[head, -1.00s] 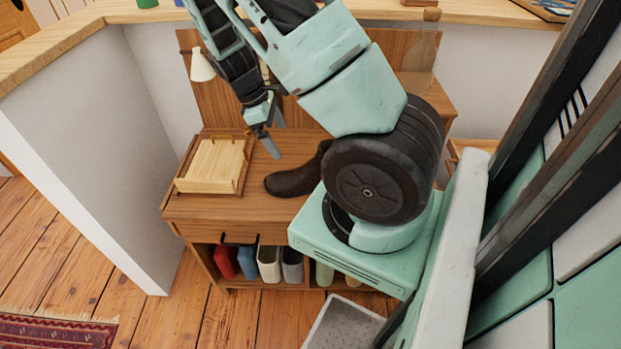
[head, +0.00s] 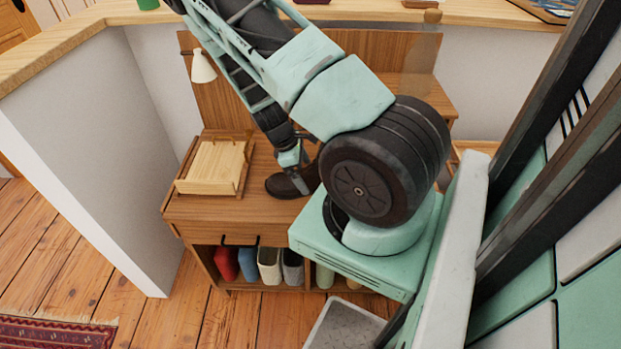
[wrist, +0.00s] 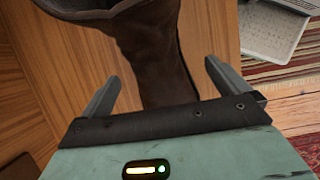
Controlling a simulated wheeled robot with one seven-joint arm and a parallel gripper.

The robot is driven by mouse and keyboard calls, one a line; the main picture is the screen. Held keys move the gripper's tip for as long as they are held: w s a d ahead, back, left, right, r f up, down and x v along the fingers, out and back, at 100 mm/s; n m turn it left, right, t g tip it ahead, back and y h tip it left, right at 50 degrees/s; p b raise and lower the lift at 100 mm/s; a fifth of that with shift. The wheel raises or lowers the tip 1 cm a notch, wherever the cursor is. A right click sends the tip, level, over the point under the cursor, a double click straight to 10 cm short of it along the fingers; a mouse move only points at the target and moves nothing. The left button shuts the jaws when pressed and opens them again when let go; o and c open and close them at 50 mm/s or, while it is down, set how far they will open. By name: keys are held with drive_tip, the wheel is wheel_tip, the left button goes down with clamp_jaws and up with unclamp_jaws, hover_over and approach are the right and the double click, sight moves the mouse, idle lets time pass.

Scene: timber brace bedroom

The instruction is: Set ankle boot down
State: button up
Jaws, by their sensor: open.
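The dark brown ankle boot (head: 283,186) stands on the wooden desk top (head: 228,210), with its toe toward the left. My arm hides part of it in the head view. In the wrist view the boot (wrist: 158,60) runs between the two fingers of my gripper (wrist: 158,80). The fingers are spread apart, with a visible gap on each side of the boot. In the head view my gripper (head: 299,178) is down at the boot.
A pale wooden tray (head: 212,165) lies left of the boot on the desk. A white lamp (head: 202,66) is behind it. Bare desk top lies in front of the tray and boot.

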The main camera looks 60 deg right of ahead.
sight(309, 179)
drive_tip(key=shift+x, duration=1.75)
drive_tip(key=shift+s, duration=0.1)
drive_tip(key=shift+r, duration=0.1)
drive_tip(key=c, duration=1.6)
